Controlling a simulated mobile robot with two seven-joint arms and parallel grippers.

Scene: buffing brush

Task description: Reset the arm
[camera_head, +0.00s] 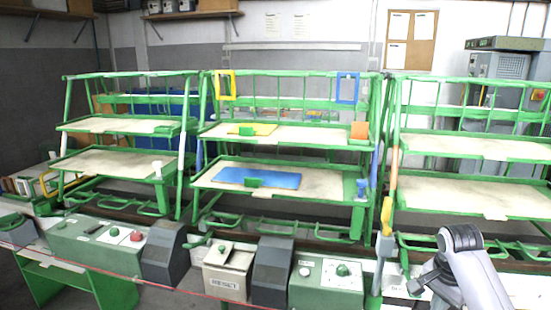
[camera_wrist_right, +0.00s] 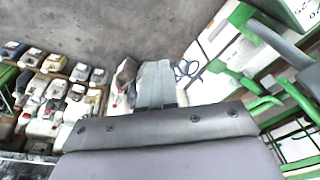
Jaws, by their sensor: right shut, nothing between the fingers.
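My right arm comes in at the lower right of the head view, bent at a dark joint, in front of the green racks. In the right wrist view my right gripper (camera_wrist_right: 155,78) points away from the camera with its grey fingers together. Nothing shows held in it. Below it, the dark wrist housing fills the bottom of that view. My left arm and left gripper are not in view.
Green racks with pale shelves (camera_head: 465,192) stand ahead. A blue board (camera_head: 278,179) lies on the middle rack's lower shelf. The wrist view shows several containers (camera_wrist_right: 72,112) at left and grey floor (camera_wrist_right: 150,28).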

